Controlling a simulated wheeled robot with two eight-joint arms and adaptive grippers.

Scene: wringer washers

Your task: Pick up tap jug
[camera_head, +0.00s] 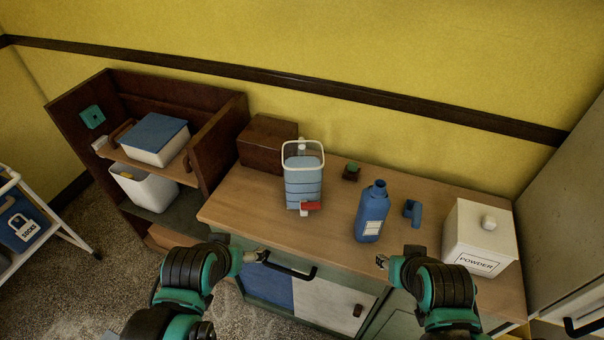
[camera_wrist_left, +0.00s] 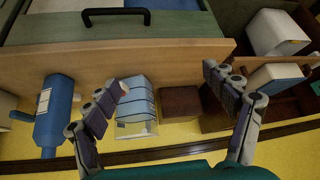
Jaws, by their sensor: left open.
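In the left wrist view the tap jug (camera_wrist_left: 139,108) shows upside down, beyond my left fingers and closer to the left one. My left gripper (camera_head: 254,256) is in front of the counter, left of and nearer than the jug, apart from it. In the left wrist view my left gripper (camera_wrist_left: 165,80) has its fingers spread with nothing held. My right gripper (camera_head: 382,262) is at the counter's front edge, below the blue bottle; its opening is unclear.
A brown box (camera_head: 267,146) stands behind the jug to the left. A dark handle (camera_head: 288,270) juts from the counter front.

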